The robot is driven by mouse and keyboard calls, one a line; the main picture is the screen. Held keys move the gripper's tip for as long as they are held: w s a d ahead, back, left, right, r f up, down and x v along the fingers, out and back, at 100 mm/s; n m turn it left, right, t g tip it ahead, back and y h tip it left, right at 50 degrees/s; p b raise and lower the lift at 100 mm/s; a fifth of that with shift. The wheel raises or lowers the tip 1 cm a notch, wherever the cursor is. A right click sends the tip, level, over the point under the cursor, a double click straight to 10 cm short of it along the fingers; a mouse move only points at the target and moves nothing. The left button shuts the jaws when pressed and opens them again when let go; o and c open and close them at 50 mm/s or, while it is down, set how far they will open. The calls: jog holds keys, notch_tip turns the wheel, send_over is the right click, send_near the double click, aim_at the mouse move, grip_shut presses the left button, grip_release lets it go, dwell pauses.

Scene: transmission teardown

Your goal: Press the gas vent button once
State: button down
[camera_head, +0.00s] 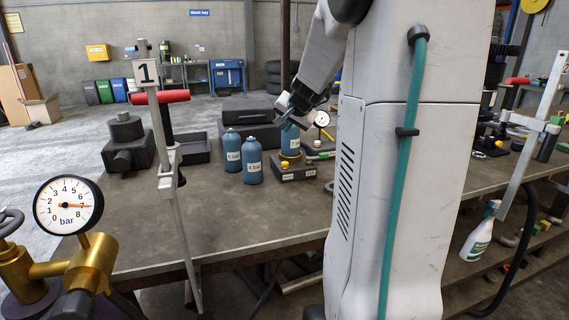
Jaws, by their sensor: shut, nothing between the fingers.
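My gripper (285,122) is in the middle of the picture, at the end of my arm, pointing down beside the top of a blue gas bottle (291,142). Its fingers look shut and hold nothing; they are small and dark here. The bottle stands upright in a yellow ring on a dark station block (297,173) with small labels on its front. A small round gauge (322,119) rises behind the block. I cannot make out the gas vent button; it may be too small or hidden by my gripper and arm.
Two more blue bottles (232,150) (252,160) stand left of the station on the workbench (215,217). A bar clamp marked 1 (168,185) and a brass pressure gauge (68,206) are at the left. The front middle of the bench is clear. My body blocks the right middle.

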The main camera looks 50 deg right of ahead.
aim_at(286, 164)
jog(key=shift+f, duration=0.1)
jog(key=shift+f, duration=4.35)
jog(key=shift+f, duration=0.15)
jog(key=shift+f, duration=0.25)
jog(key=shift+f, duration=0.55)
jog(key=shift+r, duration=1)
jog(key=shift+r, duration=2.5)
